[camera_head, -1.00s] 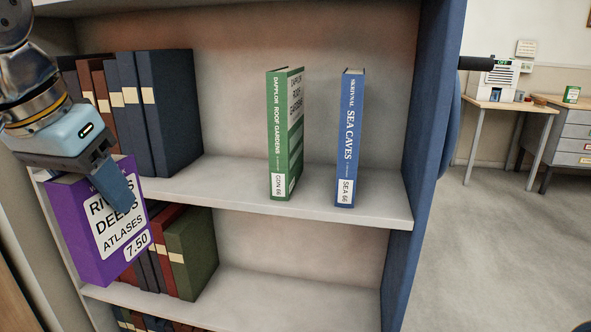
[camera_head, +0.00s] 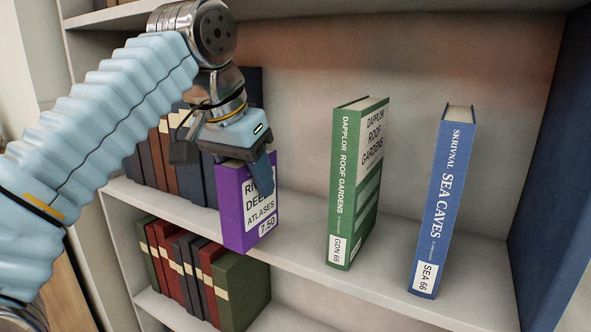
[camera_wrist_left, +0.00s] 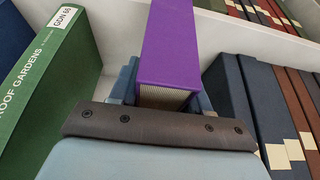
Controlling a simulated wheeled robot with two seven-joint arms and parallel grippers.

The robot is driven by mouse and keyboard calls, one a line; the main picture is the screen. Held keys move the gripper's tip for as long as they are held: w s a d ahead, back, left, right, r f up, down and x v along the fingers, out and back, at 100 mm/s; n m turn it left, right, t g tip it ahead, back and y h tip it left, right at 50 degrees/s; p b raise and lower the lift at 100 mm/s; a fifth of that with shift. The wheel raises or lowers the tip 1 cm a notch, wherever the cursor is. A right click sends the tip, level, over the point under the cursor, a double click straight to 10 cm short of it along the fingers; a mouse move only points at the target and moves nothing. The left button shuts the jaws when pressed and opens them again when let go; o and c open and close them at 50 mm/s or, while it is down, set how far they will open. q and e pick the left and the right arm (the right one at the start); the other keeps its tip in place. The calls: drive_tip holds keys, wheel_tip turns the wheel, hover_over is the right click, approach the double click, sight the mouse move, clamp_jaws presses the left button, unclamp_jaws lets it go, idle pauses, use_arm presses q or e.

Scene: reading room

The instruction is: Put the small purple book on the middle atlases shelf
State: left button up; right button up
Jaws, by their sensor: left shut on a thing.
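The small purple book (camera_head: 236,205) is upright, with a white label reading ATLASES and 7.50. My left gripper (camera_head: 262,170) is shut on its top part, at the middle shelf (camera_head: 300,258). In the head view the book is between the dark blue volumes and the green book (camera_head: 356,190). Whether its bottom touches the shelf I cannot tell. In the left wrist view the purple book (camera_wrist_left: 168,50) shows between the fingers (camera_wrist_left: 162,95). My right gripper does not show.
A blue SEA CAVES book (camera_head: 440,205) stands right of the green one. Dark volumes (camera_head: 160,165) fill the shelf's left end. More bound volumes (camera_head: 240,290) stand on the shelf below. Bare shelf lies between the purple and green books.

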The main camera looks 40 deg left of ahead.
sight(273, 161)
use_arm(q)
drive_tip(key=w, duration=0.4)
drive_tip(key=w+p, duration=0.1)
drive_tip(key=w, duration=0.1)
drive_tip(key=shift+w+a, duration=0.2)
drive_tip(key=shift+a, duration=0.15)
drive_tip(key=w, duration=0.1)
drive_tip(key=w+f, duration=0.1)
drive_tip(key=w, duration=0.1)
drive_tip(key=shift+w+a+f, duration=0.15)
drive_tip(key=shift+f, duration=0.1)
drive_tip(key=shift+f, duration=0.2)
drive_tip(key=o, duration=1.2)
drive_tip(key=shift+r, duration=0.1)
